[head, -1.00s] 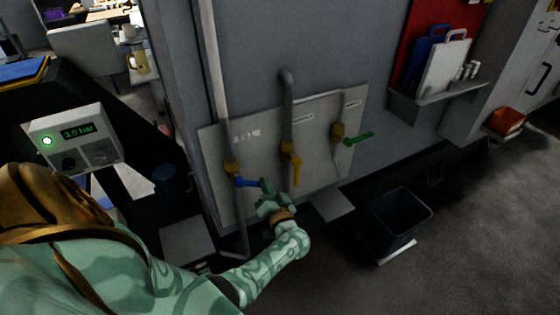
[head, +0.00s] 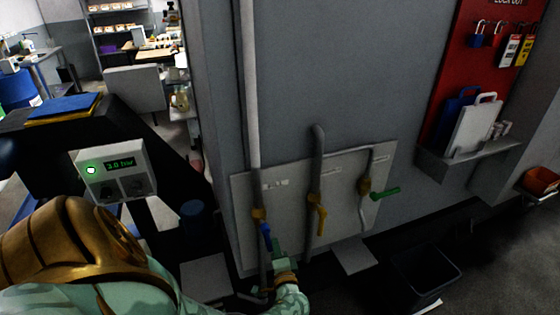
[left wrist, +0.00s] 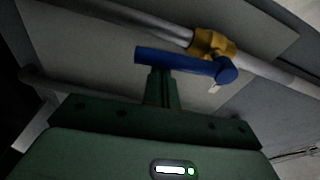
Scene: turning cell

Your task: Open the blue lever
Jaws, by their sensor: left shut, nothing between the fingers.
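The blue lever (head: 266,236) sits on a brass valve (head: 259,215) on the leftmost pipe of the wall panel. It points down and slightly right, close to the line of the pipe. In the left wrist view the blue lever (left wrist: 180,62) runs out from the brass valve (left wrist: 212,44) at a small angle to the pipe. My left gripper (head: 277,246) is right beside the lever's free end. Its shut fingers (left wrist: 162,88) meet the lever's side in the left wrist view and seem to touch it, without gripping it. My right gripper is out of view.
A yellow lever (head: 321,218) and a green lever (head: 385,193) are on the pipes to the right. A black bin (head: 427,275) stands on the floor at the right. A gauge box (head: 112,170) reading about 3.0 bar shows a green light at the left.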

